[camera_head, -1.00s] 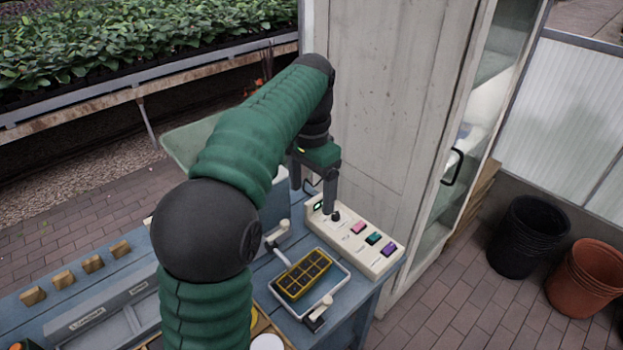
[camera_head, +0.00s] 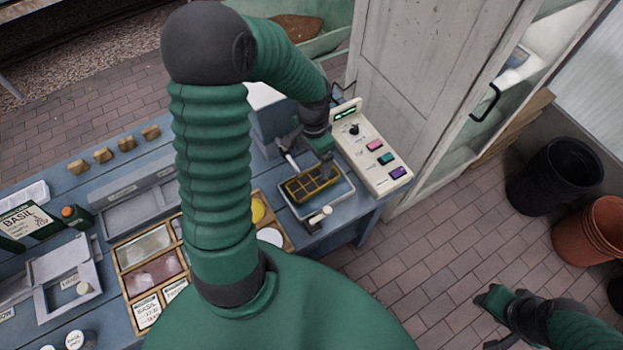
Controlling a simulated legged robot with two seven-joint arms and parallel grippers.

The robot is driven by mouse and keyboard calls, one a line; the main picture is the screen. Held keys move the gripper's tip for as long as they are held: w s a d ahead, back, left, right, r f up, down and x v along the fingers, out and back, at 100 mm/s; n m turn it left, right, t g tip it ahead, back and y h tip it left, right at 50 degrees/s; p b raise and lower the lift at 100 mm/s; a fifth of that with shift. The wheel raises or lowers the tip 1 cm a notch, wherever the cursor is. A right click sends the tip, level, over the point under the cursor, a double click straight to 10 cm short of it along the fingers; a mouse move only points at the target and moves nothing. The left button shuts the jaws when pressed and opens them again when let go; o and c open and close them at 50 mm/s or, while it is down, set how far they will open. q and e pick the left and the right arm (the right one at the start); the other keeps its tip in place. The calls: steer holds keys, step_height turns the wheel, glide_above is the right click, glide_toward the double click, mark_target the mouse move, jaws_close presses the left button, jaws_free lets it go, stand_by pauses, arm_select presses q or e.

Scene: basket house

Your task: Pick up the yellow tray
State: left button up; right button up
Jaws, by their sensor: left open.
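The yellow tray (camera_head: 303,187) is a small rectangular frame with dark cells. It lies in a white-rimmed holder (camera_head: 337,200) with a white-tipped lever at each of two sides, on the blue table. My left gripper (camera_head: 322,172) is just above the tray's far right part, pointing down. It is open; its fingertips partly cover the tray, and I cannot tell whether they touch it. My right gripper (camera_head: 492,318) is at the lower right, over the brick floor, away from the table; its fingers are too unclear to judge.
A control panel (camera_head: 372,150) with pink, teal and purple buttons stands right behind the holder. A wooden sectioned box (camera_head: 125,262), seed packets and grey bins fill the table's left. A pale cabinet (camera_head: 425,80) stands behind. Black (camera_head: 540,190) and terracotta pots (camera_head: 590,240) stand right.

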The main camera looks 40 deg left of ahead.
arm_select(q)
glide_above(313, 180)
steer(key=w, duration=0.1)
steer(key=f, duration=0.7)
steer(key=shift+w+a+f, duration=0.1)
steer(key=shift+w+f, duration=0.1)
steer(key=f, duration=0.1)
steer(key=s+f, duration=0.1)
steer(key=f, duration=0.2)
steer(key=shift+s+f, duration=0.15)
steer(key=shift+s, duration=0.2)
steer(key=shift+w+f, duration=0.2)
steer(key=shift+w, duration=0.05)
steer(key=c, duration=0.4)
steer(key=shift+s+r, duration=0.1)
steer(key=c, duration=1.5)
arm_select(e)
steer(key=shift+w+f, duration=0.5)
steer(key=shift+f, duration=0.1)
arm_select(q)
steer(key=shift+r+b, duration=0.1)
steer(key=shift+b, duration=0.2)
